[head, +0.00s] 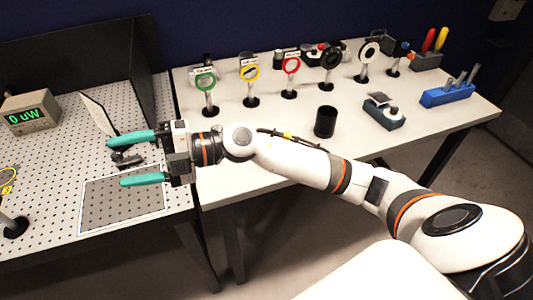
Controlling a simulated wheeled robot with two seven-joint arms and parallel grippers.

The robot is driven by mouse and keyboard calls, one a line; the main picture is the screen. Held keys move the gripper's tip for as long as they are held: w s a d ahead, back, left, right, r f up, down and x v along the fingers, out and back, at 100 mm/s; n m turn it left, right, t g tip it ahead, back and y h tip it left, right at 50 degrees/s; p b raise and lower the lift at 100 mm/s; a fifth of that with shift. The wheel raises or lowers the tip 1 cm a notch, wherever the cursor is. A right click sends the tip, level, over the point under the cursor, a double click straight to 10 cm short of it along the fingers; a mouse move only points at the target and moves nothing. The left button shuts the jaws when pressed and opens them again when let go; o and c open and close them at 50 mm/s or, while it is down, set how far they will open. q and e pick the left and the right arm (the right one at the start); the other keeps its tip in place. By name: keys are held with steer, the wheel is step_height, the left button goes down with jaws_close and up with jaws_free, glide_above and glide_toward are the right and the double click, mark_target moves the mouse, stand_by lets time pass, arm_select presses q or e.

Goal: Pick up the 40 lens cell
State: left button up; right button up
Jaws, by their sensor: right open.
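My right gripper (117,162) reaches across to the left, over the perforated board. Its two teal fingers are spread apart, with no object clearly held between them. Small labels sit on the coloured ones, too small to read, so I cannot tell which is the 40 lens cell. The gripper is well left of them and apart from them. My left gripper is not in view.
The perforated board (60,148) has a dark outlined area (122,208) near its front, a white tilted card (97,115) and a meter reading 0 uW (31,112). On the table stand a black cup (325,122) and a blue rack (447,96). A dark panel edges the board.

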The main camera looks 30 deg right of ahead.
steer(key=w+d+f+n+g+h, duration=0.35)
steer(key=d+f+h, duration=0.45)
steer(key=d+h, duration=0.45)
steer(key=d+r+m+g+h, duration=0.2)
steer(key=d+m+h, duration=0.3)
steer(key=d, duration=1.4)
steer(key=shift+n+t+h, duration=0.25)
steer(key=shift+n+h, duration=0.2)
steer(key=shift+h, duration=0.1)
steer(key=f, duration=0.2)
steer(key=f+p, duration=0.1)
steer(key=f, duration=0.1)
steer(key=f+p, duration=0.1)
steer(key=f, duration=0.1)
steer(key=shift+w+f, duration=0.1)
steer(key=shift+w, duration=0.3)
steer(key=f, duration=0.1)
steer(key=f+p, duration=0.2)
steer(key=f, duration=0.1)
steer(key=shift+w+a+f, duration=0.1)
steer(key=shift+w+a, duration=0.1)
steer(key=shift+a, duration=0.1)
steer(key=shift+f, duration=0.55)
steer(key=c, duration=1.1)
steer(key=shift+r, duration=0.15)
